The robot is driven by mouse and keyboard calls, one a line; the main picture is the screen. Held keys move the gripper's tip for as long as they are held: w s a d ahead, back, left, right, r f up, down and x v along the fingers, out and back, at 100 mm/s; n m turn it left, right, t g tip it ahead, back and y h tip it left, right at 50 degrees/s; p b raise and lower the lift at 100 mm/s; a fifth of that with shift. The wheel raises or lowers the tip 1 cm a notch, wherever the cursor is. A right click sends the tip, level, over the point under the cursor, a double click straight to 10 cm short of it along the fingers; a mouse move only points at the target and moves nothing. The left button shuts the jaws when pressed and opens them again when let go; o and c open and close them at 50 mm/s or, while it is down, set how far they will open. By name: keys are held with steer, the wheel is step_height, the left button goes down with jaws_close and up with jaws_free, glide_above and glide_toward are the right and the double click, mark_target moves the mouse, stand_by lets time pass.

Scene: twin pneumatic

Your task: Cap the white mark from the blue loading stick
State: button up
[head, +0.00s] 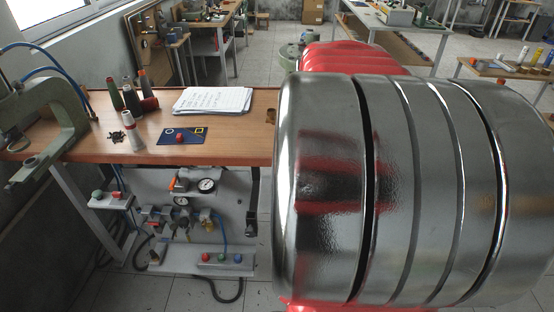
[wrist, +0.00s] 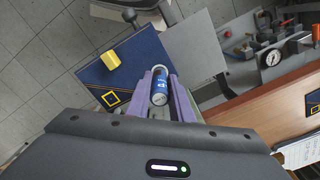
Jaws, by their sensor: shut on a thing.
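My gripper (wrist: 160,100) shows in the wrist view with two purple fingers shut on a small blue cylinder (wrist: 159,86) with a pale end and light lettering. The cylinder is over the edge of a dark blue mat (wrist: 140,50). A pale arc, perhaps the white mark (wrist: 160,68), shows just beyond its far end. I cannot tell whether the cylinder touches the mat. The mat also bears a yellow square outline (wrist: 112,98) and a yellow block (wrist: 110,60). My gripper is not visible in the head view. No blue loading stick can be made out.
The wooden bench (head: 225,125) holds another blue mat (head: 170,135) with a white ring, a yellow outline and a red piece. A paper stack (head: 213,100), several upright cones (head: 131,97) and a green clamp frame (head: 45,120) stand around it. Pneumatic gauges (head: 207,185) sit below.

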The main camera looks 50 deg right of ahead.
steer(key=shift+f, duration=0.35)
stand_by(0.8)
steer(key=shift+r, duration=3)
